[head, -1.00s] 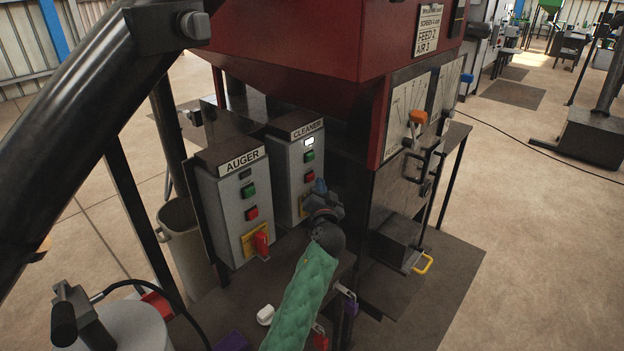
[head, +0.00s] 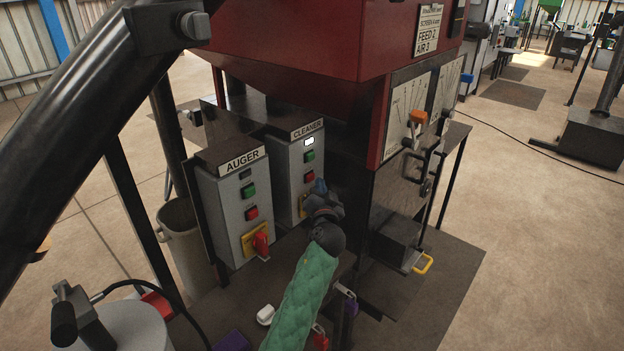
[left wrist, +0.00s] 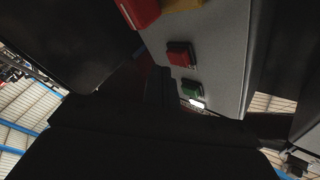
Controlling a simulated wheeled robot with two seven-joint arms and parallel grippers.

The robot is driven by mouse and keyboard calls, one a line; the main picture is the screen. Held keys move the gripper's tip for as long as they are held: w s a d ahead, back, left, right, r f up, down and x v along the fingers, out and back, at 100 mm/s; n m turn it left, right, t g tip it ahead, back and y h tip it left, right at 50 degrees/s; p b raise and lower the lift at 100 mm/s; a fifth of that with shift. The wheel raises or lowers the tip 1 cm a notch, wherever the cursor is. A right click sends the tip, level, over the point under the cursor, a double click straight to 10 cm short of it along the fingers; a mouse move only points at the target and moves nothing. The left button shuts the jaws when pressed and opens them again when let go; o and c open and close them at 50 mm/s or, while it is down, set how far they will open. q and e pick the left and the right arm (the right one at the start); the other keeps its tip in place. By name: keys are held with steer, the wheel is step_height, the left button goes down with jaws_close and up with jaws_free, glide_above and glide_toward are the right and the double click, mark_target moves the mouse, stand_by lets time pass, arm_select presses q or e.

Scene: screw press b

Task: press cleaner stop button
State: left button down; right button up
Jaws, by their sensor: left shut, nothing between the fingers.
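The cleaner box (head: 293,180) is a grey control box with a CLEANER label (head: 307,129). Its face has a lit white lamp (head: 309,142), a green button (head: 309,156) and, below that, the red stop button (head: 309,176). The left wrist view shows the red button (left wrist: 182,54), green button (left wrist: 190,89) and bright lamp (left wrist: 197,103). My left gripper (head: 320,187), on a green-sleeved arm, is shut and empty, in front of the box just below and right of the red button. I see no clear contact. Its dark fingers also show in the left wrist view (left wrist: 160,88). My right gripper is out of view.
The auger box (head: 231,210) stands left of the cleaner box, with green and red buttons and a red rotary switch (head: 260,243). A red hopper (head: 290,45) hangs above. A panel with an orange-handled lever (head: 418,117) is at the right. A white object (head: 265,314) lies below.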

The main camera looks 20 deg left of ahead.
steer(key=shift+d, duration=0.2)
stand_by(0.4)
arm_select(q)
steer(key=shift+a, duration=0.1)
steer(key=shift+w+a, duration=0.15)
steer(key=shift+a, duration=0.2)
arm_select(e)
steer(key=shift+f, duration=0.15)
arm_select(q)
steer(key=shift+a, duration=0.1)
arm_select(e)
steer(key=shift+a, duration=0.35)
